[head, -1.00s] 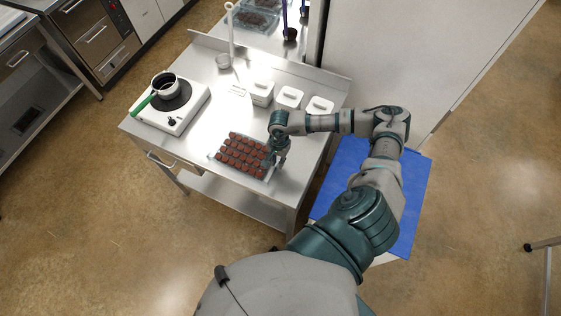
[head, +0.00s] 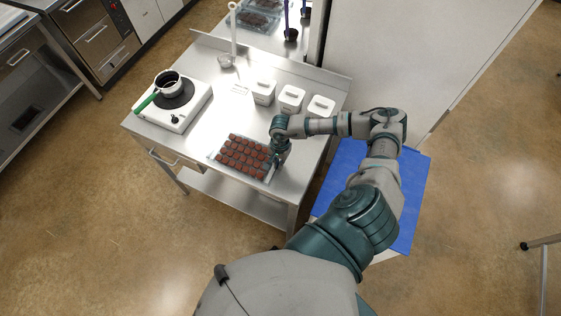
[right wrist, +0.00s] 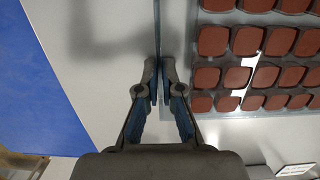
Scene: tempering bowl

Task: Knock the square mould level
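The mould (head: 244,174), a light tray with rows of reddish-brown filled cells, lies on the steel table near its front right corner. Its filled cells and pale edge (right wrist: 187,60) fill the right side of the right wrist view. My right gripper (head: 274,163) is at the mould's right edge. In the right wrist view my right gripper's fingertips (right wrist: 159,78) are close together, one on each side of the thin upright rim, and appear shut on it. The mould looks flat on the table. My left gripper is not in view.
A hotplate (head: 190,113) with a green-handled pot (head: 166,85) stands at the left of the steel table. Three white lidded canisters (head: 291,98) line the back right. A small clear bowl (head: 225,61) is behind. A blue mat (head: 412,190) lies right of the table.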

